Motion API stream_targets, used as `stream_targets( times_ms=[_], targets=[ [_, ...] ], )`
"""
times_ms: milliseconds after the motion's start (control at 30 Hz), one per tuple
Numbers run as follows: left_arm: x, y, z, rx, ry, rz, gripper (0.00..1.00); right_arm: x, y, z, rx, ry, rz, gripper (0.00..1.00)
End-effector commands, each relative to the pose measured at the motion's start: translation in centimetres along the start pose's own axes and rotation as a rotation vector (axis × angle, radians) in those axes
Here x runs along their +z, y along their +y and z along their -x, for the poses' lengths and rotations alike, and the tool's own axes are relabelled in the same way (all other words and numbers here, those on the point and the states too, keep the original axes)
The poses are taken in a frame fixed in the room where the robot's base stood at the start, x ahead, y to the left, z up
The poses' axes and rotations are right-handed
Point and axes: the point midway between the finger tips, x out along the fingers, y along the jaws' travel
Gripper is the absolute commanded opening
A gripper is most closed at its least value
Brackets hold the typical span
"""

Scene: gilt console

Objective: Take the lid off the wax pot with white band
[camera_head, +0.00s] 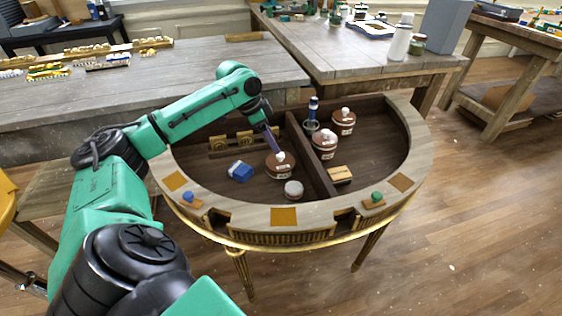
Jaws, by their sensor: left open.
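A brown pot (280,167) with a pale knob on its lid and a white marking on its side stands in the left compartment of the half-round console (250,215). My left gripper (275,143) reaches down just above and behind its knob. It is open, and I cannot tell whether it touches the knob. Two similar brown pots stand in the right compartment: one with a pinkish top (324,145) and one farther back (343,123). Both have pale markings, too small to tell which is a full white band. My right gripper is out of view.
A divider (313,163) splits the console. Near the left pot are a small grey-topped jar (293,190), a blue block (240,171) and a slotted wooden rack (232,143). A dark blue-topped tool (312,113) and a tan block (340,175) stand right of the divider.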

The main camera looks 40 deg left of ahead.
Motion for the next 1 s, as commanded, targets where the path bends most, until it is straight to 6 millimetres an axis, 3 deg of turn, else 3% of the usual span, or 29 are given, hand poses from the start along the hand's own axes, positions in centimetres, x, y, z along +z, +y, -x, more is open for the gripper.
stream_targets(
  times_ms=[300,567,733,1000],
  targets=[
    [0.1,0.1,-5.2,0.001,0.001,0.000,0.68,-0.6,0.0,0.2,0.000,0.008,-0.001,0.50],
    [0.2,0.1,-5.8,-0.002,0.000,-0.001,0.68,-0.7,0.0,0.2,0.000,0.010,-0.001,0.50],
    [0.2,0.1,-5.8,-0.001,0.000,-0.001,0.03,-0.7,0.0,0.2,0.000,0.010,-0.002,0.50],
    [0.2,0.1,-5.8,-0.002,0.000,-0.001,0.00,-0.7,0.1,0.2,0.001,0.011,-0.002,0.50]
  ],
)
